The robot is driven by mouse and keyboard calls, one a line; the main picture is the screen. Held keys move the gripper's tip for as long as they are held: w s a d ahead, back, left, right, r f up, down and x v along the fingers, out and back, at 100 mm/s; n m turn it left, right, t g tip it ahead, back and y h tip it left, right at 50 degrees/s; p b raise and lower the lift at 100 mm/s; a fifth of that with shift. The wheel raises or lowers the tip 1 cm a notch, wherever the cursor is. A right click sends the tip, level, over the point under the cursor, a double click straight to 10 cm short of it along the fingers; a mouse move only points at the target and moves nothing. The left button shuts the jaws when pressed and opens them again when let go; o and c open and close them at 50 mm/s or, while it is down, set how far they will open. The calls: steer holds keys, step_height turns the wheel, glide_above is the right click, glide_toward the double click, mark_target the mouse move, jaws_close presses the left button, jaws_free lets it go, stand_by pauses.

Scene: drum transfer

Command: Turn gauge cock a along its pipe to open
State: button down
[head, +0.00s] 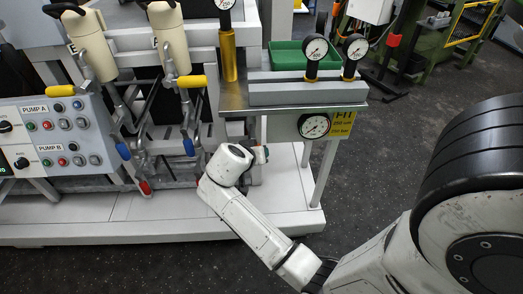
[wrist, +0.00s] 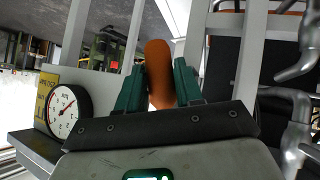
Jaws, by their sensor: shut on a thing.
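My gripper (head: 261,154) is low in front of the white frame, just below the grey shelf in the head view. In the wrist view my gripper (wrist: 159,85) has its two green fingers on either side of an orange rounded handle (wrist: 158,62), and is shut on it. The handle stands roughly upright in that picture. I take it for the handle of a gauge cock, but no letter shows on it. Its pipe and the cock's body are hidden behind the gripper, and in the head view my arm covers that spot.
A round gauge (head: 314,125) with a yellow label hangs under the shelf (head: 300,104); a round gauge (wrist: 66,110) shows left of my fingers. Levers with blue, red and yellow grips (head: 190,147) stand left of my wrist. Pump panel (head: 52,138) is far left. Floor at right is open.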

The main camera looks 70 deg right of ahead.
steer(key=shift+w+a+f+m+t+y+p, duration=0.1)
steer(key=shift+w+a+m+t+y+p, duration=0.1)
steer(key=shift+w+m+t+y, duration=0.35)
steer(key=shift+w+a+f+m+t+y+p, duration=0.15)
steer(key=shift+w+m+t+p, duration=0.1)
steer(key=shift+t, duration=0.5)
steer(key=shift+r, duration=0.1)
steer(key=c, duration=0.8)
jaws_free()
steer(key=p+v, duration=0.1)
steer(key=v, duration=0.9)
steer(key=shift+a+r+p, duration=0.25)
steer(key=shift+r+p, duration=0.05)
steer(key=shift+p, duration=0.05)
steer(key=shift+s, duration=0.1)
